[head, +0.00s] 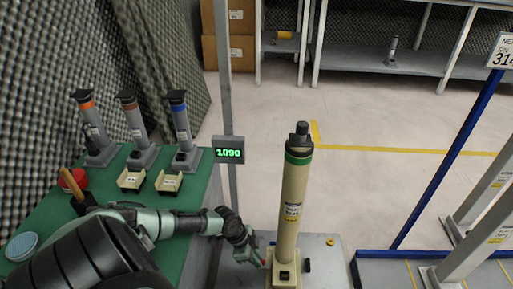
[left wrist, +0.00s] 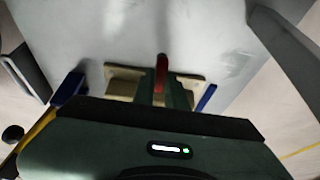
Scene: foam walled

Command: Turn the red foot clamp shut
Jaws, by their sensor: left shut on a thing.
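A tall cream column (head: 293,208) with a green band and a dark cap stands upright on a cream foot (head: 285,276) on a grey plate. The red foot clamp (left wrist: 161,72) shows as a short red lever in the left wrist view, in front of the tan base plate (left wrist: 190,82). My left gripper (head: 261,256) is low, just left of the column's foot. It is shut on the red clamp, whose lever sticks out between the fingers in the left wrist view. The fingers hide part of the clamp and foot. My right gripper is not seen.
A green bench (head: 198,196) at left bears several grey stands with coloured bands, small cream trays, a red pot and a blue disc. A post with a display reading 1090 (head: 229,150) rises behind the gripper. A yellow ring (head: 330,242) lies right of the column. Open floor lies beyond.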

